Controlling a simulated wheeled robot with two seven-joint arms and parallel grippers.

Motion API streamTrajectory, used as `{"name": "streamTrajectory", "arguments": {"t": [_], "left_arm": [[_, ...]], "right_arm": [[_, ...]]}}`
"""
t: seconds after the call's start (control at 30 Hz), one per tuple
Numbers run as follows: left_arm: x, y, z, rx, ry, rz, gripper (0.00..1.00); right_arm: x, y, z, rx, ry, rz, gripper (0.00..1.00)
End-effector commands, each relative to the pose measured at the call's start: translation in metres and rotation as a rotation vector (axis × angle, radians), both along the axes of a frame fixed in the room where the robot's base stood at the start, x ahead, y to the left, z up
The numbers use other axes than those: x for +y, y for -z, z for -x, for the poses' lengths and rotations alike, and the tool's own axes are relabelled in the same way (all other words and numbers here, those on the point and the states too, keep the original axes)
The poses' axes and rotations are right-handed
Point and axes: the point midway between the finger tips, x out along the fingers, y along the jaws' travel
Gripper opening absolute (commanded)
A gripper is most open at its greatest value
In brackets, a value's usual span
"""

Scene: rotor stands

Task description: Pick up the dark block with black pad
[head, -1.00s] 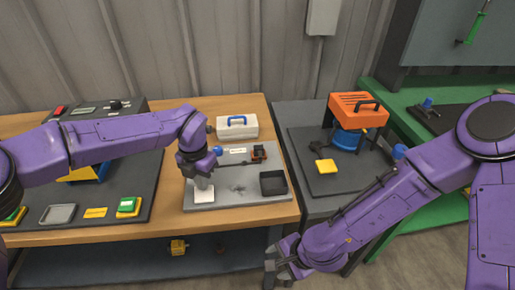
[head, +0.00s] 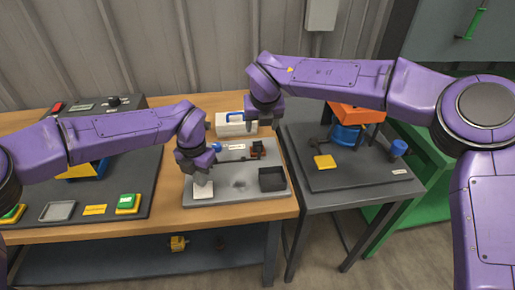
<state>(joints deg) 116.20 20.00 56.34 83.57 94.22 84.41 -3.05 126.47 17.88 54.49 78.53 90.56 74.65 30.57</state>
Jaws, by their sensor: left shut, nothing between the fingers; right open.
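A small dark block (head: 257,150) with reddish-brown parts stands at the back right of the grey board (head: 236,188) on the wooden bench. It is too small for me to make out a black pad on it. My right gripper (head: 264,123) is open above and behind the block, pointing down, apart from it in the picture. My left gripper (head: 204,180) is shut and empty, pointing down over a white square (head: 203,191) at the board's front left. I cannot tell whether it touches the square.
A black open box (head: 272,179) stands at the board's front right. A white case with a blue handle (head: 231,125) is behind the board. A dark table (head: 350,187) to the right holds a yellow block (head: 324,162) and an orange-and-blue machine (head: 347,134).

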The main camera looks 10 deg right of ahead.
Motion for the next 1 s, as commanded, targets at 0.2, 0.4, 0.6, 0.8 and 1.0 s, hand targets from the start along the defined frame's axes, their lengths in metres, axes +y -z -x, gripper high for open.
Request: {"name": "streamTrajectory", "arguments": {"t": [0.2, 0.4, 0.6, 0.8, 1.0], "left_arm": [[0.0, 0.0, 0.0, 0.001, 0.0, 0.0, 0.0], [0.0, 0.0, 0.0, 0.001, 0.0, 0.0, 0.0], [0.0, 0.0, 0.0, 0.001, 0.0, 0.0, 0.0], [0.0, 0.0, 0.0, 0.001, 0.0, 0.0, 0.0], [0.0, 0.0, 0.0, 0.001, 0.0, 0.0, 0.0]], "right_arm": [[0.0, 0.044, -0.017, 0.004, 0.001, 0.002, 0.64], [0.001, 0.066, -0.025, 0.003, 0.0, 0.003, 0.64], [0.005, 0.099, -0.038, 0.002, 0.0, 0.003, 0.64], [0.004, 0.106, -0.042, -0.001, -0.001, 0.003, 0.64], [0.004, 0.105, -0.042, -0.001, -0.001, 0.003, 0.31]]}}
